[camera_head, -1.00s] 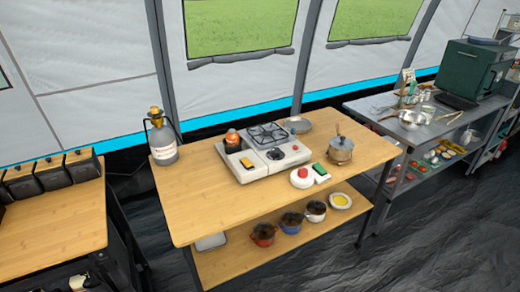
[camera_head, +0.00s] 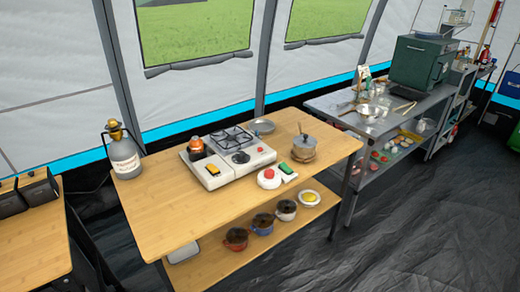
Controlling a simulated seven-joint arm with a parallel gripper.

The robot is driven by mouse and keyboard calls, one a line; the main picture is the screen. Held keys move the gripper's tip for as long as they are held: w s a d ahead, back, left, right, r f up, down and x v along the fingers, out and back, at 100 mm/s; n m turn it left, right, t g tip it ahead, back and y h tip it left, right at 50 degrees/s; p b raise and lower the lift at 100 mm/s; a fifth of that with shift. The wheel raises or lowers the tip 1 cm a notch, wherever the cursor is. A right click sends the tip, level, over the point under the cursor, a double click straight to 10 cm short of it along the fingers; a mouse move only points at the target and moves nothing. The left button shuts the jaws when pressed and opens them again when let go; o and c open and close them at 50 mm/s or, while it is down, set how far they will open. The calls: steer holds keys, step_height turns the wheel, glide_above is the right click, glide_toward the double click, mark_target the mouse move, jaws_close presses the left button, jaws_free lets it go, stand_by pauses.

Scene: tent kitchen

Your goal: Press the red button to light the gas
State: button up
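A white camping gas stove (camera_head: 228,158) with a black burner grate stands on the wooden table, toward its back edge. A small red spot (camera_head: 263,151) shows on the right part of the stove; I cannot tell if it is a button. A larger red button (camera_head: 268,174) sits on a round white base on the table, in front of the stove. No flame is visible on the burner. My gripper is not in view.
A gas bottle (camera_head: 123,154) stands at the wooden table's left end. A pot (camera_head: 304,146) on a wooden block and a green and white item (camera_head: 287,169) are right of the stove. The table's (camera_head: 165,205) front left is clear. A metal bench (camera_head: 340,119) stands at right.

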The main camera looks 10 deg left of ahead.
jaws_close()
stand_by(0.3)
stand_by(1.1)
